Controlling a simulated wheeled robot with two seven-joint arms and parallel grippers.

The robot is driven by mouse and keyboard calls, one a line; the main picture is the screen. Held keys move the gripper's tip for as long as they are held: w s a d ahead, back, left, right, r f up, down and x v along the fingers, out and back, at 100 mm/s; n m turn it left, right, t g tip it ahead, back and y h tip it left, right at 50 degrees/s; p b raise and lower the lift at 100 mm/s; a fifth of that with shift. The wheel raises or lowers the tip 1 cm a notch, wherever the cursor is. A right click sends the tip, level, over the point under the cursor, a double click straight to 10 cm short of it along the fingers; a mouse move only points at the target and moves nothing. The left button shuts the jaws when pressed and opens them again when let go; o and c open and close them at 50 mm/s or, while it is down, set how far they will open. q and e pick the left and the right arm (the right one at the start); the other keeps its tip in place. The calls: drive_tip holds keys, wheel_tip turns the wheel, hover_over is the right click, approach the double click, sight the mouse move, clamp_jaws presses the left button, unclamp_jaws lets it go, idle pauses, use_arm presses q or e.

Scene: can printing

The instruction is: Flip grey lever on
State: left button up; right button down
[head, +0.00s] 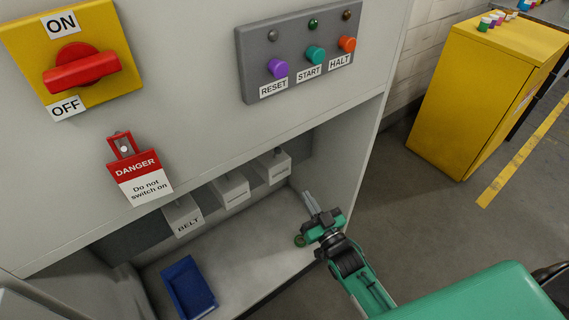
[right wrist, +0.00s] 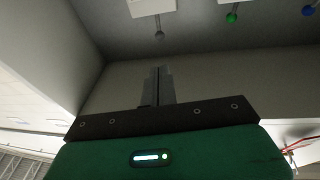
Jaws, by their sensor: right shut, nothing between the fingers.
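The grey lever (right wrist: 159,36), a short stem with a round grey knob, shows in the right wrist view below a pale box. Green (right wrist: 232,17) and blue (right wrist: 307,11) knobbed levers stand to its right. In the head view the levers cannot be made out below the labelled boxes. My right gripper (head: 312,203) is at the right end of the recess, its fingers together and empty. In the right wrist view its fingertips (right wrist: 158,70) point toward the grey knob, with a visible gap between. My left gripper is not in view.
Three boxes hang in the recess, one labelled BELT (head: 184,217). A blue tray (head: 187,288) lies on the recess floor. Above are a red rotary switch (head: 82,68), a danger tag (head: 139,178) and a button panel (head: 297,52). The cabinet's right wall is close to my right gripper.

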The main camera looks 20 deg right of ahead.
sight(279, 153)
drive_tip(key=shift+w, duration=0.1)
